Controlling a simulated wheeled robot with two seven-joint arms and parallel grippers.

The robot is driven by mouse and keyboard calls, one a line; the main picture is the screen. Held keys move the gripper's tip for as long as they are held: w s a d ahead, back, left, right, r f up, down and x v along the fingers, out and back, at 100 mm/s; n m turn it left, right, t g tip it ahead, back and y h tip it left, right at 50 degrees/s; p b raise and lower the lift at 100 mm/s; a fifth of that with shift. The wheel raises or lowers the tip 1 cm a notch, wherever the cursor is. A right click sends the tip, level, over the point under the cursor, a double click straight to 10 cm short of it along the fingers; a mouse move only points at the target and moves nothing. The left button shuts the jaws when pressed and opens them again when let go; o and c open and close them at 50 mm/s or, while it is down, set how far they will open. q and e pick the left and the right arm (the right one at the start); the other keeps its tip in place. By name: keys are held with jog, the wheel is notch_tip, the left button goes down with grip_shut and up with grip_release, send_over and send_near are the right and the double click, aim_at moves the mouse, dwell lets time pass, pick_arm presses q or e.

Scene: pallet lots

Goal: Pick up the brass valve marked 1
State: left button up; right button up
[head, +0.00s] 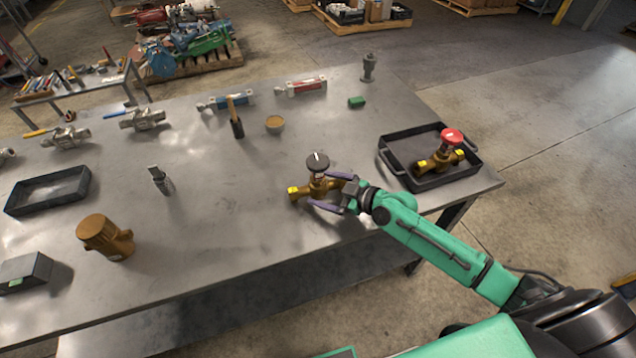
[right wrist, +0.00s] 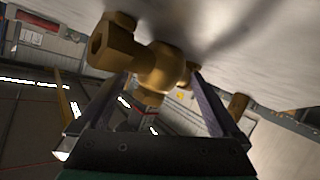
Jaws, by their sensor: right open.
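A brass valve (head: 297,192) with a black handwheel stands on the metal bench in the head view. A white mark shows on the handwheel, too small to read surely. My right gripper (head: 323,190) is open, its two fingers either side of the valve body. In the right wrist view the brass body (right wrist: 155,65) shows large between the finger ends of the gripper (right wrist: 157,79); I cannot tell whether they touch it. A second brass valve (head: 438,160), with a red handwheel, sits in a black tray on the right. My left gripper is not in view.
The black tray (head: 397,178) stands at the bench's right end. The bench in front is bare.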

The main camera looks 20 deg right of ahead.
jog(key=shift+w+a+f, duration=0.2)
jog(key=shift+s, duration=0.1)
grip_shut()
jog(key=shift+r, duration=0.15)
jog(key=shift+r, duration=0.1)
